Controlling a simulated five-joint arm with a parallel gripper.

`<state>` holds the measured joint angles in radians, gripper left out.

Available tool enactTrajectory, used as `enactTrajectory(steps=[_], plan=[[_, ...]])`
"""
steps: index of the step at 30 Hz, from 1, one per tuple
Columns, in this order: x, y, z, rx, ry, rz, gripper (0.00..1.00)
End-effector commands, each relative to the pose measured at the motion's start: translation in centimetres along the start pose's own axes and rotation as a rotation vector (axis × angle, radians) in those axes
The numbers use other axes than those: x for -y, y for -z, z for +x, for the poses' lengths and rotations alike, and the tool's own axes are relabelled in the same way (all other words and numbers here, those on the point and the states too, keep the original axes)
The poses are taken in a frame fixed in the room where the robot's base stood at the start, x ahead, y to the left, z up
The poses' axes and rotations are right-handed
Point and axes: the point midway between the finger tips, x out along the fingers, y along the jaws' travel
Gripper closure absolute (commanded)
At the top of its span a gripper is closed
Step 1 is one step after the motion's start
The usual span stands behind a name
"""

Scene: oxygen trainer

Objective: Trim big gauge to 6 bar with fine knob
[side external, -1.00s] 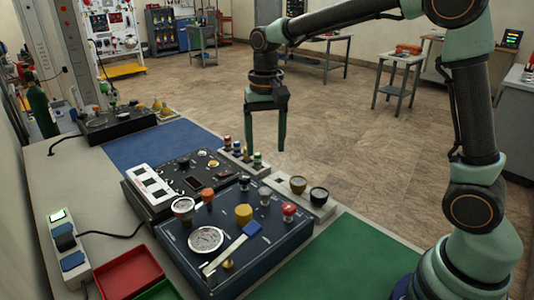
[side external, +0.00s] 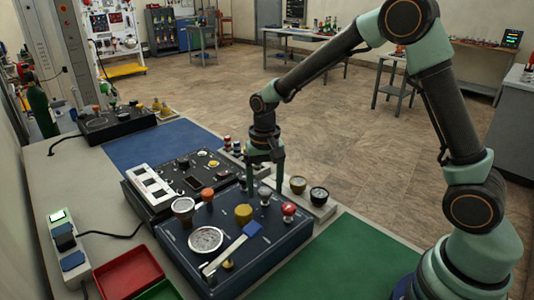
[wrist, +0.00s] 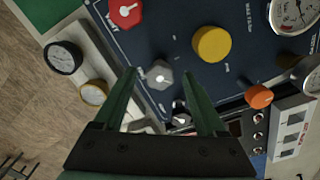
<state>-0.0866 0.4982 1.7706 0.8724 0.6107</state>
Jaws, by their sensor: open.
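The big gauge (side external: 206,240) is a white round dial on the dark blue panel (side external: 186,262). It is partly cut off in the wrist view (wrist: 294,14), and its reading is too small to tell. A small grey knob (wrist: 160,76) with a pale pointer appears to be the fine knob, though its label is not readable. It also shows in the side view (side external: 265,192). My gripper (wrist: 163,73) is open, with one finger on each side of the grey knob in the picture. No contact shows, and the remaining height above it is unclear.
A yellow knob (wrist: 212,43), a red vent knob (wrist: 125,12) and an orange knob (wrist: 259,96) stand around the grey knob. Two small round items (side external: 298,184) stand beside the panel. The green mat (side external: 335,262) is clear.

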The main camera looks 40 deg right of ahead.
Motion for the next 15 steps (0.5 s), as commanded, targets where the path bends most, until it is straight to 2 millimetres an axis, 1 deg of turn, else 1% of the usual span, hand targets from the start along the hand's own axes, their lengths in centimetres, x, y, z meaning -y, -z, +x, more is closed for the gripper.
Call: enactTrajectory(steps=[7,8,9,11,12,13,14,15], plan=[[-0.01,-0.01,0.11,0.0,0.0,0.0,0.27],[-0.01,-0.01,0.1,0.0,0.0,0.0,0.3],[-0.01,-0.01,0.1,0.0,0.0,0.0,0.46],[-0.01,-0.01,0.09,0.0,0.0,0.0,0.69],[-0.01,-0.01,0.08,0.0,0.0,0.0,0.84],[-0.01,-0.01,0.08,0.0,0.0,0.0,0.95],[-0.01,-0.01,0.07,0.0,0.0,0.0,1.0],[-0.01,-0.01,0.07,0.0,0.0,0.0,1.0]])
